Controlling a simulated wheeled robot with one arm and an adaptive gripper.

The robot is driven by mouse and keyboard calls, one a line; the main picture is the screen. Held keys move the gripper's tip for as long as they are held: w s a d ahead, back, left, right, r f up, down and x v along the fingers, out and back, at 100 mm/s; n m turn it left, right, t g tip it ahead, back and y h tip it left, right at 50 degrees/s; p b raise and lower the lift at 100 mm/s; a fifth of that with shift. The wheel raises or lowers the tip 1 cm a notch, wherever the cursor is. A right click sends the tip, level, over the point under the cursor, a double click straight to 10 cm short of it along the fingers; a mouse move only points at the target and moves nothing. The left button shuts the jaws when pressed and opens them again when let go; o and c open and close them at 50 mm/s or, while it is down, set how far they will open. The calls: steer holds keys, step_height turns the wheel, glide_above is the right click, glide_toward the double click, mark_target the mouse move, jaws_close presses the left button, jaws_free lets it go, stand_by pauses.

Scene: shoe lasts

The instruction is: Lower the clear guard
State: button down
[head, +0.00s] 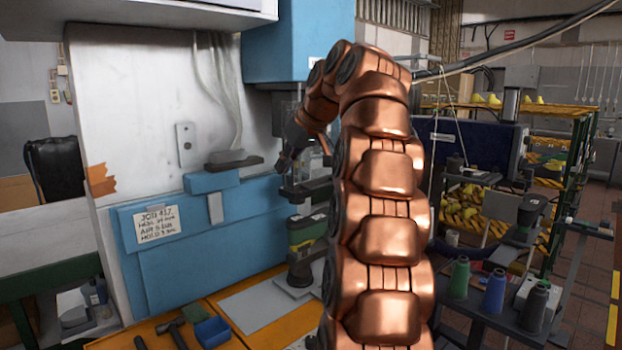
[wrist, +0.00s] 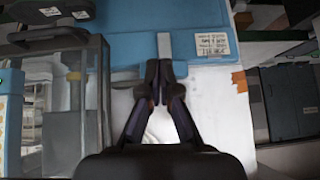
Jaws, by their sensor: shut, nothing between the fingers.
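The clear guard (wrist: 75,112) looks like a see-through panel with a dark frame, at the left in the wrist view. In the head view a see-through piece (head: 313,163), seemingly the same guard, shows above the green and black machine part, partly hidden by my copper arm. My gripper (wrist: 160,68) is shut and empty, its dark fingertips together in front of the blue machine panel. The guard lies left of the fingers in the wrist view, apart from them. In the head view my gripper (head: 284,162) is small and dark beside the see-through piece; contact there cannot be told.
The blue panel (head: 215,232) carries a paper note (head: 157,224). A dark ledge (head: 234,162) juts from the white machine wall. A hammer (head: 170,328) and blue bin (head: 212,331) lie on the orange bench. Thread cones (head: 494,291) stand at the right.

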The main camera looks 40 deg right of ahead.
steer(key=s+d+r+t+h, duration=0.1)
steer(key=s+d+r+h, duration=0.2)
steer(key=d, duration=0.7)
steer(key=y+b, duration=0.1)
steer(key=b, duration=0.2)
glide_above(305, 186)
steer(key=s, duration=0.2)
steer(key=f, duration=0.6)
steer(key=shift+s+a+f, duration=0.1)
steer(key=shift+s+a, duration=0.05)
steer(key=shift+a, duration=0.25)
steer(key=shift+s+d+f, duration=0.1)
steer(key=shift+d+f, duration=0.05)
steer(key=shift+f, duration=0.75)
steer(key=shift+d+f, duration=0.1)
steer(key=shift+f, duration=0.75)
